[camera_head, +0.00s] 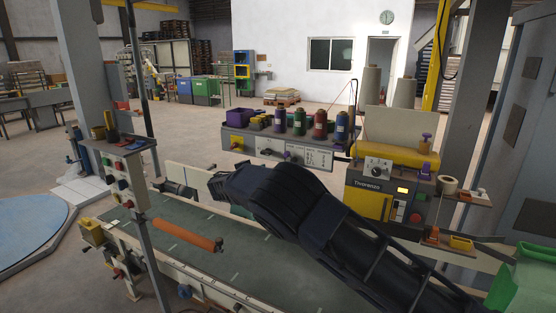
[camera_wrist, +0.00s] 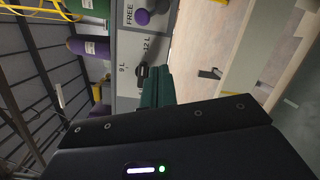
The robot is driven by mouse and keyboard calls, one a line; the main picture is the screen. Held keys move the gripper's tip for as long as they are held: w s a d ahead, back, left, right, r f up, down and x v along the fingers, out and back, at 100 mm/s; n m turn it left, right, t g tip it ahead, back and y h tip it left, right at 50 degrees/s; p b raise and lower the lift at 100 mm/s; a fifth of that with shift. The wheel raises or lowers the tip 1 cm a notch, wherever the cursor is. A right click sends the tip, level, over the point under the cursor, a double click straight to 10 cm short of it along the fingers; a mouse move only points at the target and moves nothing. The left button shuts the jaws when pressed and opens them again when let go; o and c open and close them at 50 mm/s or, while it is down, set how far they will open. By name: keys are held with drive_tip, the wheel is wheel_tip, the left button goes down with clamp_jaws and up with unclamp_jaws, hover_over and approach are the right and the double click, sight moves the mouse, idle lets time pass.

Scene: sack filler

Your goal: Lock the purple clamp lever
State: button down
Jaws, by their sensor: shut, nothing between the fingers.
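A purple knob-ended lever (camera_wrist: 142,17) shows at the top of the wrist view, on a grey panel beside a white plate marked FREE. In the head view a small purple part (camera_head: 287,155) shows on the white control panel behind the green belt; it is too small to tell its angle. My gripper (camera_head: 215,186) is in front of that panel, above the belt, left of the purple part. It is shut and empty. In the wrist view its dark body fills the lower part, and the purple lever is apart from it.
Thread cones (camera_head: 300,122) and a purple bin (camera_head: 240,116) stand on the shelf above the panel. A yellow machine (camera_head: 387,180) stands right. A post (camera_head: 146,222) and an orange roller (camera_head: 188,236) are left. The belt (camera_head: 235,272) is largely clear.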

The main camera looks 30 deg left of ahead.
drive_tip(key=shift+s+a+f+n+t+y, duration=0.15)
drive_tip(key=shift+s+a+n+t, duration=0.15)
drive_tip(key=shift+s+a, duration=0.1)
drive_tip(key=shift+s+a+f+n+t+y, duration=0.1)
drive_tip(key=shift+s+a+n+t+y, duration=0.1)
drive_tip(key=shift+s+a+t, duration=0.15)
drive_tip(key=shift+w, duration=0.2)
drive_tip(key=w, duration=0.3)
drive_tip(key=w+d, duration=0.1)
drive_tip(key=w, duration=0.2)
drive_tip(key=w+d+r, duration=0.1)
drive_tip(key=w, duration=0.3)
drive_tip(key=shift+s+d+r, duration=0.25)
drive_tip(key=shift+d+r, duration=0.2)
drive_tip(key=shift+d, duration=0.35)
drive_tip(key=shift+w+d+r, duration=0.1)
drive_tip(key=shift+d+r, duration=0.1)
drive_tip(key=shift+d, duration=0.25)
drive_tip(key=shift+w+d+r, duration=0.1)
drive_tip(key=shift+d+r, duration=0.1)
drive_tip(key=shift+d, duration=0.25)
